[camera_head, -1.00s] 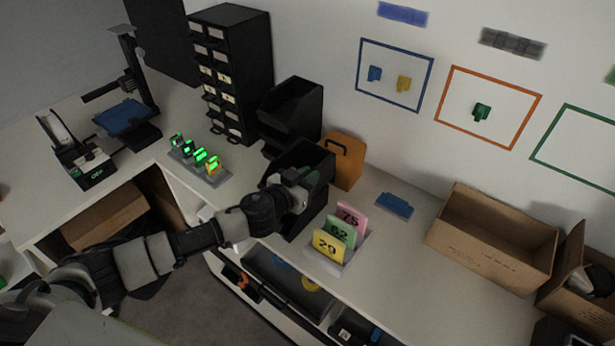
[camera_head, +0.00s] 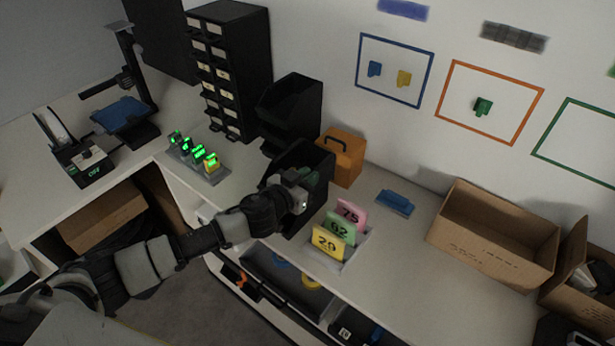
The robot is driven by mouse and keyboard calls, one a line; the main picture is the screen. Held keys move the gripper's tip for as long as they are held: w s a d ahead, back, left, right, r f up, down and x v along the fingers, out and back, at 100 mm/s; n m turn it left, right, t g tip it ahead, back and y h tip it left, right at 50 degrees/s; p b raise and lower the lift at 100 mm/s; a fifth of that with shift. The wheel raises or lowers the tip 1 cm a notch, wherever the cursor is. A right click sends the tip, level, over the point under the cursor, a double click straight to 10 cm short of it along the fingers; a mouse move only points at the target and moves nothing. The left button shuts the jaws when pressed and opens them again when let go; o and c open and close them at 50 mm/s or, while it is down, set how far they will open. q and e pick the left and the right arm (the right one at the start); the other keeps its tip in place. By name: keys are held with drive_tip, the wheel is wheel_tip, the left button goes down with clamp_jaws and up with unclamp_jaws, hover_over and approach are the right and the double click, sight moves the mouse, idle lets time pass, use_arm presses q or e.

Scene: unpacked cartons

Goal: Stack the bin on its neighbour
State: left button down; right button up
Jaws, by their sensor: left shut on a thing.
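A black open-front bin (camera_head: 306,158) stands on the white counter with green items inside it. My left gripper (camera_head: 300,186) is at its front and shut on it; the gripper hides part of the front and the fingertips are hard to make out. The neighbouring black bin (camera_head: 292,104) stands behind it and to the left, against the dark drawer cabinet. It looks like a stack with one bin above another. I cannot tell whether the held bin touches the counter. My right gripper is not in view.
An orange box with a black handle (camera_head: 343,157) stands close at the held bin's right. Numbered cards (camera_head: 338,232) stand in front right. Small green-lit devices (camera_head: 195,157) are at the left. A blue item (camera_head: 395,202) and an open carton (camera_head: 494,235) lie further right.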

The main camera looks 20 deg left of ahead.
use_arm(q)
drive_tip(key=c, duration=1.1)
unclamp_jaws()
drive_tip(key=shift+o, duration=0.2)
drive_tip(key=shift+s+a, duration=0.15)
drive_tip(key=shift+s, duration=0.15)
drive_tip(key=b+v, duration=0.3)
drive_tip(key=v, duration=0.7)
